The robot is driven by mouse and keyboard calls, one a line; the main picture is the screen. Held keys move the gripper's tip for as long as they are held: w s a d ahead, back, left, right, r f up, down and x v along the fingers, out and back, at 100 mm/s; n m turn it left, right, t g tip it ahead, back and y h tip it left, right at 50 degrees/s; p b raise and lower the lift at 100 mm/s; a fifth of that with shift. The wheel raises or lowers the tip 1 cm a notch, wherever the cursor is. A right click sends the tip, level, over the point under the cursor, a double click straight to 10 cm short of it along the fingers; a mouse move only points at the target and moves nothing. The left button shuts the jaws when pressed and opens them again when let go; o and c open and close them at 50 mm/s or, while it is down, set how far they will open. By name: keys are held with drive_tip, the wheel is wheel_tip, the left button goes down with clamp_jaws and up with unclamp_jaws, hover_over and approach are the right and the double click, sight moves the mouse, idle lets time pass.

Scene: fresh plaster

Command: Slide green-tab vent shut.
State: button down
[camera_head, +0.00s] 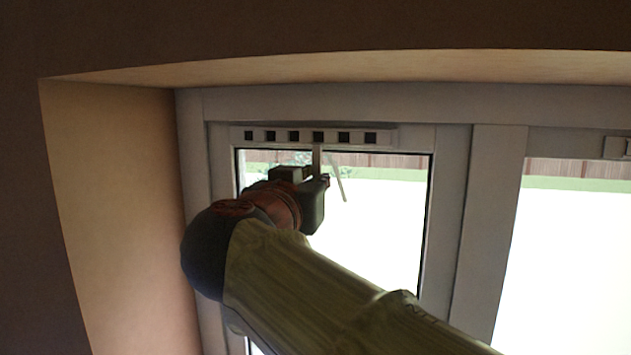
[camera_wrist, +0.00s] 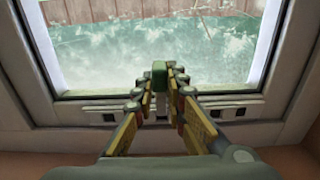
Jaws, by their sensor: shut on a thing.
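The vent (camera_head: 306,137) is a pale strip along the top of the left window pane, with several dark square openings showing. In the wrist view the vent (camera_wrist: 92,117) runs across the lower part of the picture, partly hidden behind my fingers. A pale stem (camera_head: 317,154) hangs down from the vent's middle to my gripper (camera_head: 317,174). In the wrist view my gripper (camera_wrist: 160,84) is shut on the green tab (camera_wrist: 159,68), whose top shows between the fingertips. The tab's green part cannot be made out in the head view.
The window frame (camera_head: 453,205) surrounds the pane. A deep plastered reveal (camera_head: 120,200) stands close on the left, and its top (camera_head: 350,68) overhangs the window. Part of another pale fitting (camera_head: 615,148) shows on the right-hand window. Outside are a fence and bright ground.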

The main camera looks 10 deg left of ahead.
drive_tip(key=shift+a+b, duration=0.15)
drive_tip(key=shift+b, duration=0.15)
drive_tip(key=shift+a+f+b, duration=0.1)
drive_tip(key=shift+a+b, duration=0.2)
drive_tip(key=shift+b, duration=0.2)
drive_tip(key=shift+w+a+b, duration=0.15)
drive_tip(key=shift+a+b, duration=0.55)
drive_tip(key=shift+b, duration=0.05)
drive_tip(key=shift+r, duration=0.2)
drive_tip(key=c, duration=1.8)
unclamp_jaws()
drive_tip(key=shift+a+f, duration=0.1)
drive_tip(key=shift+a, duration=0.1)
drive_tip(key=s+a, duration=0.1)
drive_tip(key=s, duration=1.1)
drive_tip(key=shift+a, duration=0.25)
